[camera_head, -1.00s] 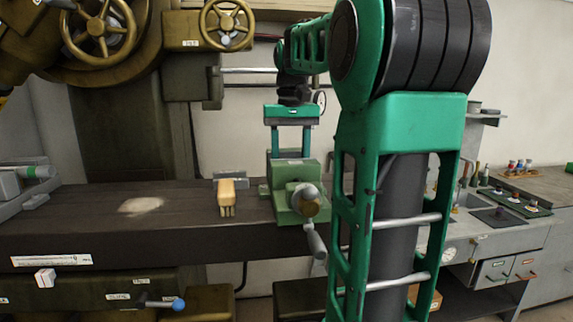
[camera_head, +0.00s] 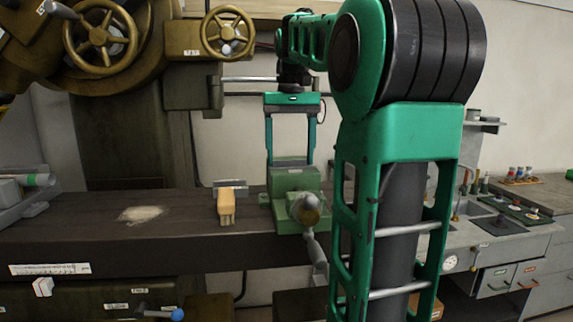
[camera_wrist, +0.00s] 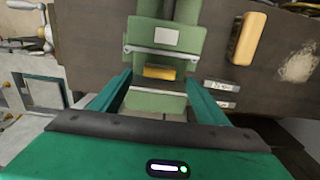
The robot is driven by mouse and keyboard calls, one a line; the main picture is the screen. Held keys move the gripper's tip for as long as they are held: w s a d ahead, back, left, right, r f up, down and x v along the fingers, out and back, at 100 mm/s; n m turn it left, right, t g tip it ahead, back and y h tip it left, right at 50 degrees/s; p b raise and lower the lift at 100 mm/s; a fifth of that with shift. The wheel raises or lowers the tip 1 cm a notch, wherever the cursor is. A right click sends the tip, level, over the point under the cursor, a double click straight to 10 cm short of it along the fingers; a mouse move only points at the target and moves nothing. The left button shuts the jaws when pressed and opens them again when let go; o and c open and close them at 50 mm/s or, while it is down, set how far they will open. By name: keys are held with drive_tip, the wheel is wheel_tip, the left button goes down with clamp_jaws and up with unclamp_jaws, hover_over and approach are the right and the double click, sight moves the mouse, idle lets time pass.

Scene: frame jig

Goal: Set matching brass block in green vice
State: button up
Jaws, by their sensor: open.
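The green vice (camera_head: 296,183) stands on the dark bench, and it also shows in the wrist view (camera_wrist: 165,36). A small brass-yellow block (camera_wrist: 158,72) lies between its two jaws in the wrist view; in the head view it is hidden. I cannot tell whether the jaws touch it on both sides. My gripper (camera_head: 290,163) is above the vice with its fingers pointing down. In the wrist view its green fingers (camera_wrist: 158,77) are spread wide, apart from the block, with nothing held.
A brush-like tan block (camera_head: 226,204) stands left of the vice. Grey bars (camera_wrist: 222,86) lie beside the vice. The vice handle (camera_head: 313,250) hangs over the bench's front edge.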

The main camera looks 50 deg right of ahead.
drive_tip(key=shift+r, duration=2.55)
